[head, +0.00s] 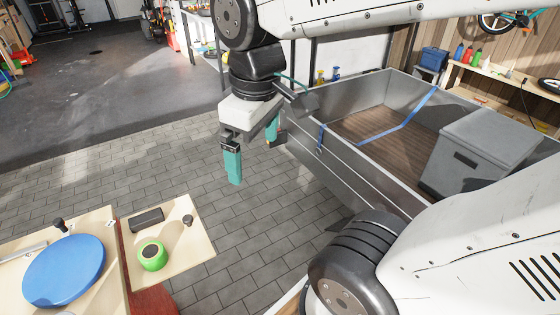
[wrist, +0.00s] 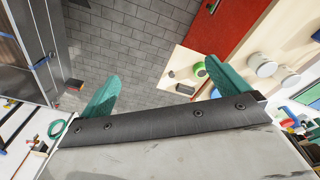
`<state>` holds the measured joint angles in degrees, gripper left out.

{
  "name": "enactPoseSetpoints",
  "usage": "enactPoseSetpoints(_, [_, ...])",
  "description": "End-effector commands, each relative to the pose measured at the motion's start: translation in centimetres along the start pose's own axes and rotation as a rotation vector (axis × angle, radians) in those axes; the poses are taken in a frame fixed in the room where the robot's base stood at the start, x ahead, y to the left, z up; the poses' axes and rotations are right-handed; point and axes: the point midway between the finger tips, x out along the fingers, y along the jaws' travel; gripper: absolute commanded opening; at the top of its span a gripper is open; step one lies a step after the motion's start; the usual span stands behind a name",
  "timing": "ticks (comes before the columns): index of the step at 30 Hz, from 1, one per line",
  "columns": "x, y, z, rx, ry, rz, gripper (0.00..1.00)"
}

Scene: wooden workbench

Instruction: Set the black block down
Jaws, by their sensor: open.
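The black block (head: 146,220) lies on a pale wooden board (head: 190,255) at the lower left of the head view, beside a green roll (head: 152,256). It also shows small in the wrist view (wrist: 185,89), near the right finger. My gripper (head: 254,164) has two teal fingers spread apart with nothing between them. It hangs over the paved floor, up and to the right of the block in the head view, apart from it. In the wrist view the fingers of my gripper (wrist: 163,70) stand wide apart.
A small dark knob-like item (head: 187,220) is on the same board. A blue disc (head: 64,270) lies on the wooden surface to the left. A grey metal trailer bed (head: 345,170) holding a grey box (head: 480,150) stands at the right. Paved floor lies between.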

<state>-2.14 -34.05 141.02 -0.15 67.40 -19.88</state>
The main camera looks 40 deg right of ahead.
Motion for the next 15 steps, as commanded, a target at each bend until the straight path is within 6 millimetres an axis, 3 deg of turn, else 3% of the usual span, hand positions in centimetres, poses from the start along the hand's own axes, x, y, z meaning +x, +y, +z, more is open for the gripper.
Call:
enactPoseSetpoints(3, [0.1,-0.6,3.3,0.224,0.012,0.006,1.0])
enactPoseSetpoints(6, [0.4,-0.9,4.7,0.337,0.016,0.008,1.0])
enactPoseSetpoints(15, [0.5,-1.1,5.3,0.39,0.014,0.008,1.0])
